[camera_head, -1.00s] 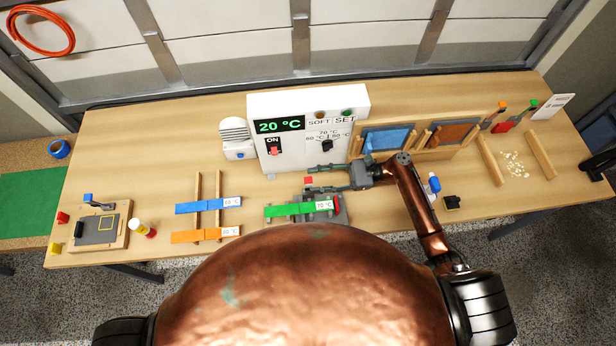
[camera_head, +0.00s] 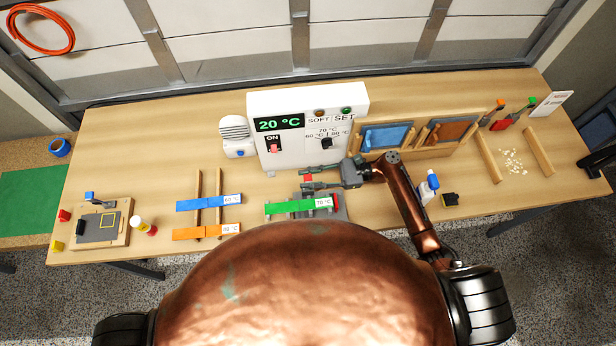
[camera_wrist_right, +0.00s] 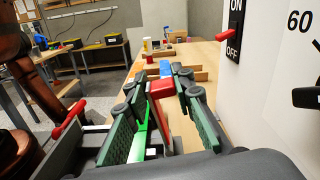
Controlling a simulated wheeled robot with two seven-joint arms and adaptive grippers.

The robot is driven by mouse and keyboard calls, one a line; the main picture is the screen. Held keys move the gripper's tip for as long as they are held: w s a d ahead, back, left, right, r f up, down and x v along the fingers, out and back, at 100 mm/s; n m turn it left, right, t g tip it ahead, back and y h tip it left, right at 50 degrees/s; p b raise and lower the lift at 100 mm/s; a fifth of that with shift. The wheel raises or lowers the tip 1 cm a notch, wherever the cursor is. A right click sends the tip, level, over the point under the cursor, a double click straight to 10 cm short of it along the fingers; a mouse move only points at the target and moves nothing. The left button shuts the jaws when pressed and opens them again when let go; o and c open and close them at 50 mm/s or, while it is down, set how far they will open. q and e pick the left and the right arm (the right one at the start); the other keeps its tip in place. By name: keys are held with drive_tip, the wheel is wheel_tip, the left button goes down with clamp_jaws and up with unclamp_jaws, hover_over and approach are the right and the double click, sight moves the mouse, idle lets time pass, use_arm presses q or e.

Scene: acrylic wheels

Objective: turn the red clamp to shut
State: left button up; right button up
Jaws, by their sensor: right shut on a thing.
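The red clamp's handle (camera_head: 308,178) stands at the back of a grey fixture (camera_head: 341,212) on the bench; it also shows in the right wrist view (camera_wrist_right: 161,88). My right gripper (camera_head: 308,179) is shut on this red handle, with one finger on each side. A green strip (camera_head: 290,207) marked 70 °C lies across the fixture, in front of the gripper. A second red lever shows at the fixture's right end, in the right wrist view at left (camera_wrist_right: 69,119). My left gripper is not in view.
A white control box (camera_head: 290,155) with a 20 °C display stands close behind the gripper. Blue (camera_head: 205,204) and orange (camera_head: 200,235) strips lie on wooden rails to the left. A blue-capped bottle (camera_head: 427,190) stands right of my right arm.

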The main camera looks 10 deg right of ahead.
drive_tip(key=shift+w+r, duration=0.1)
drive_tip(key=shift+w, duration=0.1)
clamp_jaws()
drive_tip(key=shift+s+n, duration=0.2)
drive_tip(key=shift+n, duration=0.1)
drive_tip(key=shift+s, duration=0.15)
drive_tip(key=s+n, duration=0.2)
drive_tip(key=s+f+n+b, duration=0.1)
drive_tip(key=n, duration=0.2)
drive_tip(key=shift+s+f, duration=0.1)
drive_tip(key=shift+s, duration=0.3)
drive_tip(key=shift+s+f, duration=0.45)
drive_tip(key=shift+s, duration=0.15)
drive_tip(key=o, duration=0.8)
unclamp_jaws()
